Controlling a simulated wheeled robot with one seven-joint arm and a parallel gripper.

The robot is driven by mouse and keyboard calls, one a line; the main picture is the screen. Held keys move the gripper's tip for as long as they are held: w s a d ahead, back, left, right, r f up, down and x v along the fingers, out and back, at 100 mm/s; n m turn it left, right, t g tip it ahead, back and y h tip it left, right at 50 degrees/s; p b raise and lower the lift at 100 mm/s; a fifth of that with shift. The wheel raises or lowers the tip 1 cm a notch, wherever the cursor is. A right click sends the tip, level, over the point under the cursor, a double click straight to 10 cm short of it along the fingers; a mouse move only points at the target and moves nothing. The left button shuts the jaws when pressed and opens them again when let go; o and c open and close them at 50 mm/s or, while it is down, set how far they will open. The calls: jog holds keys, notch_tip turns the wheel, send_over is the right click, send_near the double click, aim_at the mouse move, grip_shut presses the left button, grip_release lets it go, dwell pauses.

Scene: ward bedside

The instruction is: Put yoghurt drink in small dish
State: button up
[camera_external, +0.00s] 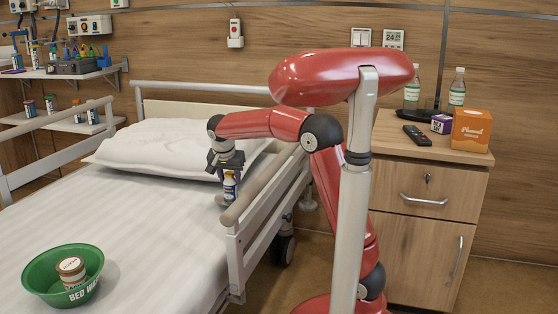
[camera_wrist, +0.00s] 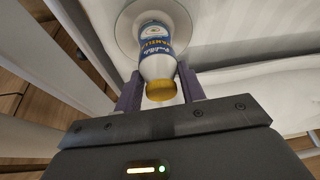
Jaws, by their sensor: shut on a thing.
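The yoghurt drink (camera_external: 230,188) is a small white bottle with a blue label and a yellow cap. It also shows in the wrist view (camera_wrist: 158,50). My gripper (camera_external: 228,172) is shut on it near the cap, coming from above, with one finger on each side in the wrist view (camera_wrist: 160,88). The bottle looks about upright. The small dish (camera_wrist: 124,30) is a pale round dish directly behind the bottle's base in the wrist view. In the external view, the dish's edge (camera_external: 221,200) shows on the bed beside the rail. I cannot tell whether the base touches the dish.
The bed rail (camera_external: 262,187) runs close to the right of the bottle. A pillow (camera_external: 165,148) lies behind. The bedside cabinet (camera_external: 425,185) stands right. The mid-bed is clear.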

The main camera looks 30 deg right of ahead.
jog(key=shift+f, duration=0.2)
jog(key=o, duration=1)
jog(key=shift+r, duration=0.1)
jog(key=p+v, duration=0.2)
jog(key=v, duration=1)
jog(key=shift+s+r, duration=0.1)
